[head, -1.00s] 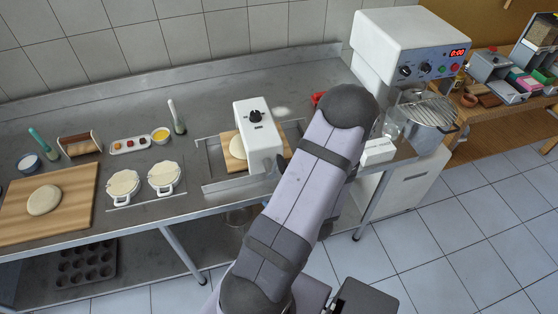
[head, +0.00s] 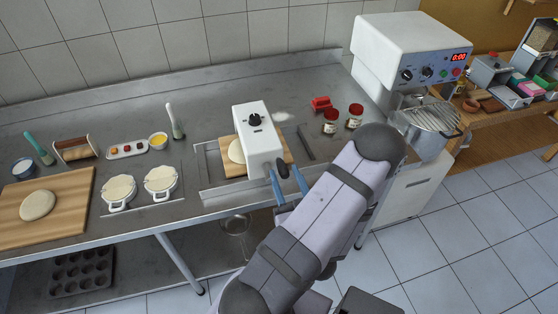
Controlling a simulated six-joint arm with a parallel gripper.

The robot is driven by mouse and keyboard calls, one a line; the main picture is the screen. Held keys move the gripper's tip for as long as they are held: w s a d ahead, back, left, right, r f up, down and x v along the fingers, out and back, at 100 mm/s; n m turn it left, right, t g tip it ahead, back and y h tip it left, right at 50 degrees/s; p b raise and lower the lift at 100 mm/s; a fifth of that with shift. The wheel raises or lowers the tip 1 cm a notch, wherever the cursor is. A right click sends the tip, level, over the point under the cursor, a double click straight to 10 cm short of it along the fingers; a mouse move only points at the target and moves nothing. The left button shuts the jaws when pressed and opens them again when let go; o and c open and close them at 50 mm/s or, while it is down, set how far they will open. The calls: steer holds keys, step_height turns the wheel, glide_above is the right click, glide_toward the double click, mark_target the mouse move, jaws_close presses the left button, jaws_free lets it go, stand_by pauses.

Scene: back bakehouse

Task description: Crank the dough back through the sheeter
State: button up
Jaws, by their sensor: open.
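The sheeter (head: 256,140) is a white box with a black knob on top, standing across a metal-railed bed. A pale dough piece (head: 236,152) lies on a wooden board (head: 228,167) in the bed, at the left of the sheeter; the sheeter's body hides part of it. A short dark crank handle (head: 282,169) shows at the sheeter's front right. My gripper (head: 287,182) is open, its blue fingers on either side of the handle in this view. I cannot tell whether they touch it. My forearm hides the area below.
Two red-lidded jars (head: 331,121) (head: 354,117) and a red object (head: 321,104) stand right of the sheeter. Two white round pans with dough (head: 119,193) (head: 160,184) sit left of it. A white mixer (head: 411,52) stands at the right, with a wire-covered bowl (head: 428,118).

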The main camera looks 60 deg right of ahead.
mark_target(279, 158)
steer(key=shift+b+x, duration=0.5)
steer(key=shift+x, duration=0.3)
steer(key=x, duration=0.3)
steer(key=shift+w+d+r, duration=0.15)
steer(key=shift+w, duration=0.15)
steer(key=shift+w+d+p, duration=0.35)
steer(key=shift+w+d, duration=0.1)
steer(key=shift+d, duration=0.1)
jaws_close()
